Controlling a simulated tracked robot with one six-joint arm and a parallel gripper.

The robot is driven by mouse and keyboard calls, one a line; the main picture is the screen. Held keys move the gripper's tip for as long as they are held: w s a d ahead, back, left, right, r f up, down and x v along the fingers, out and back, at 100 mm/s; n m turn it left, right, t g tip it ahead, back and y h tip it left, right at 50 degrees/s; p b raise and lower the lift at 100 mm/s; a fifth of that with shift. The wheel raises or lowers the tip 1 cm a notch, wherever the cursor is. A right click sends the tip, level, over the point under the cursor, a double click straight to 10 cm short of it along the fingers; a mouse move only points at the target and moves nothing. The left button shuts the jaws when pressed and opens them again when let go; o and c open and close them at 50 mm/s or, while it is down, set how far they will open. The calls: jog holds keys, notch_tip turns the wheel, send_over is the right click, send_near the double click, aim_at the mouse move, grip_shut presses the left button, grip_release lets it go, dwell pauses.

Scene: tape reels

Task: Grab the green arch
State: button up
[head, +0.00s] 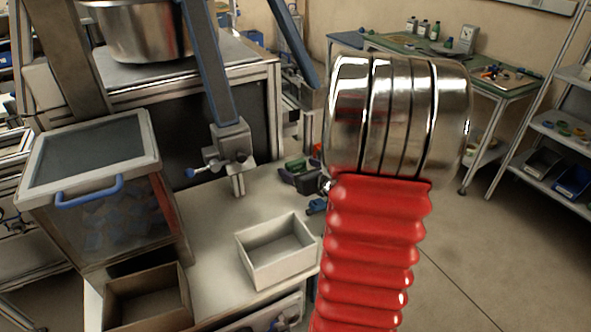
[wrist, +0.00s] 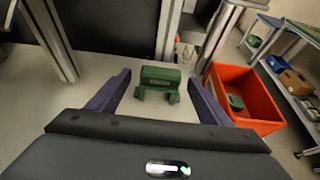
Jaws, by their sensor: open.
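The green arch (wrist: 160,76) stands on the pale bench top in the wrist view, its two legs towards me and a dark marking on its face. My gripper (wrist: 159,79) is open, with one purple finger to the left of the arch and one to the right. Gaps show on both sides, and neither finger appears to touch it. I cannot tell how far the fingers are above the bench.
An orange bin (wrist: 270,97) with a green piece (wrist: 236,102) in it stands right of the right finger. Metal posts (wrist: 168,30) rise behind the arch. In the head view, an open pale box (head: 277,268) and a lidded bin (head: 95,155) stand on the left.

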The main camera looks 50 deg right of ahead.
aim_at(298, 167)
jog(key=shift+x, duration=1.6)
jog(key=shift+c, duration=0.5)
jog(key=c, duration=1.1)
